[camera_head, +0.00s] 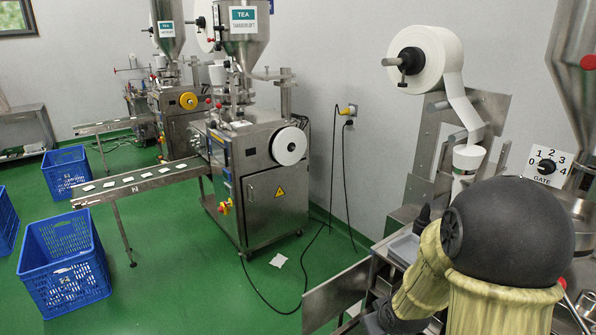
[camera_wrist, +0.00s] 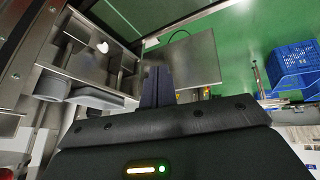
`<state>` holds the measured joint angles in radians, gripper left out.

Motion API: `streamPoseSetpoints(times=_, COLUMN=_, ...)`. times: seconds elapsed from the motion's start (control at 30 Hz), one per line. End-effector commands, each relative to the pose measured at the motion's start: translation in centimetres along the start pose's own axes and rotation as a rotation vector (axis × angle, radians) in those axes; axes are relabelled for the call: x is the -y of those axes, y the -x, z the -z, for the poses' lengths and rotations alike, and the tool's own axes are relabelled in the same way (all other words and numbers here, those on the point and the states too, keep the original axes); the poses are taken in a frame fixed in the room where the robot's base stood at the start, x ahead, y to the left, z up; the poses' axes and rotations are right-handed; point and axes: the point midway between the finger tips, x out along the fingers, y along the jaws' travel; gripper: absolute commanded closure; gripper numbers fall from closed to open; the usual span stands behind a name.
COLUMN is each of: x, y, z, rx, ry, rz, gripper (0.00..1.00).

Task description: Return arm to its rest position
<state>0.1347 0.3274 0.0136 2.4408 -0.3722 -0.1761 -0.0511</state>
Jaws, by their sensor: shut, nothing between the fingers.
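My arm (camera_head: 510,235) fills the lower right of the head view, bent in front of the nearest packing machine. My gripper (camera_wrist: 157,85) shows in the wrist view with its two dark fingers together and nothing between them. The fingers stand in front of a metal plate and the edge of a metal tray with compartments (camera_wrist: 88,62). I cannot tell if they touch anything. In the head view the fingertips cannot be made out clearly.
The nearest machine has a paper roll (camera_head: 440,60) and a gate dial (camera_head: 546,167). Another packing machine (camera_head: 262,175) with a conveyor (camera_head: 140,182) stands at centre. Blue crates (camera_head: 65,265) stand on the green floor at left. A white packet (camera_head: 279,260) lies on the floor.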

Motion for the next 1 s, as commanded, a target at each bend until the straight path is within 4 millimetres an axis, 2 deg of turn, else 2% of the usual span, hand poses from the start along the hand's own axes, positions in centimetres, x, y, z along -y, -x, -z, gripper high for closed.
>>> streamPoseSetpoints(times=0.03, x=0.5, y=2.3, z=-0.2, rx=0.035, ry=-0.037, rz=-0.009, gripper=1.0)
streamPoseSetpoints(times=0.2, x=2.9, y=8.2, z=-2.9, rx=0.182, ry=-0.187, rz=-0.001, gripper=1.0)
streamPoseSetpoints(times=0.3, x=4.5, y=10.8, z=-4.4, rx=0.252, ry=-0.257, rz=0.021, gripper=1.0)
streamPoseSetpoints(times=0.4, x=5.5, y=12.2, z=-5.3, rx=0.294, ry=-0.299, rz=0.038, gripper=1.0)
streamPoseSetpoints(times=1.0, x=5.8, y=12.4, z=-5.7, rx=0.309, ry=-0.31, rz=0.044, gripper=1.0)
